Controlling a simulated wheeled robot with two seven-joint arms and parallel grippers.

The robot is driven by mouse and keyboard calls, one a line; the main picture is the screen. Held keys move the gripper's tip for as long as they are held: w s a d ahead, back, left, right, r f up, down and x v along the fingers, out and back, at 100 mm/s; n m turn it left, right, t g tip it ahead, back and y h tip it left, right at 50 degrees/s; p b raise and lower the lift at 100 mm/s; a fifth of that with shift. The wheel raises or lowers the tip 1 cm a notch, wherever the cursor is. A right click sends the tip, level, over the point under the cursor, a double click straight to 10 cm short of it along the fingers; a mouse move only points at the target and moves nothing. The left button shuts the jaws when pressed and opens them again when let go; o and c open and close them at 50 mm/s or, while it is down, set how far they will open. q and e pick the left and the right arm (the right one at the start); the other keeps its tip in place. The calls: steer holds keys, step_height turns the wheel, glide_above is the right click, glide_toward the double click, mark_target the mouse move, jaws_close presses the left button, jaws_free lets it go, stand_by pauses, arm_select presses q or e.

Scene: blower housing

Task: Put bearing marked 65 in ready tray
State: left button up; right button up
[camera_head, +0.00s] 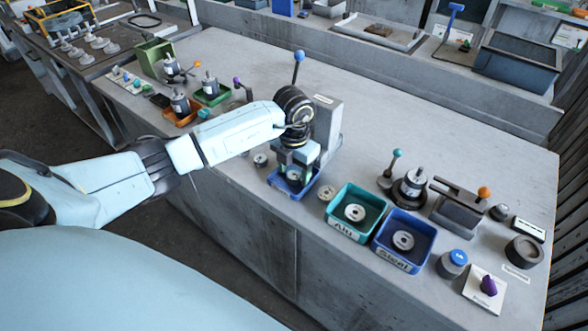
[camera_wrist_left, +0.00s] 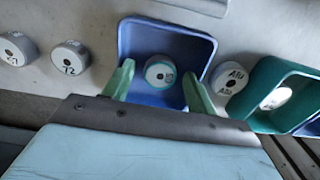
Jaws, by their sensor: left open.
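A small blue tray (camera_head: 279,183) stands near the bench's front edge, below my left gripper (camera_head: 294,168). A round bearing (camera_wrist_left: 160,72) with a teal ring and a mark I cannot read for sure lies in it. In the left wrist view the green fingers are open, one on each side of this bearing, inside the tray (camera_wrist_left: 166,30). Other bearings lie on the bench: one marked 72 (camera_wrist_left: 70,57), one with an unclear mark (camera_wrist_left: 14,50), and one on the right (camera_wrist_left: 229,77). I cannot tell which tray is the ready tray. My right gripper is not in view.
A teal tray (camera_head: 341,227) and a larger blue tray (camera_head: 385,252), each holding a bearing, stand to the right. Fixtures with lever knobs (camera_head: 484,193) crowd the right end. The back middle bench is clear.

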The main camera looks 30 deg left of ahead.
mark_target(294, 174)
arm_select(q)
steer(key=shift+r, duration=0.3)
step_height(294, 174, up, 12)
steer(key=shift+f, duration=0.15)
stand_by(0.4)
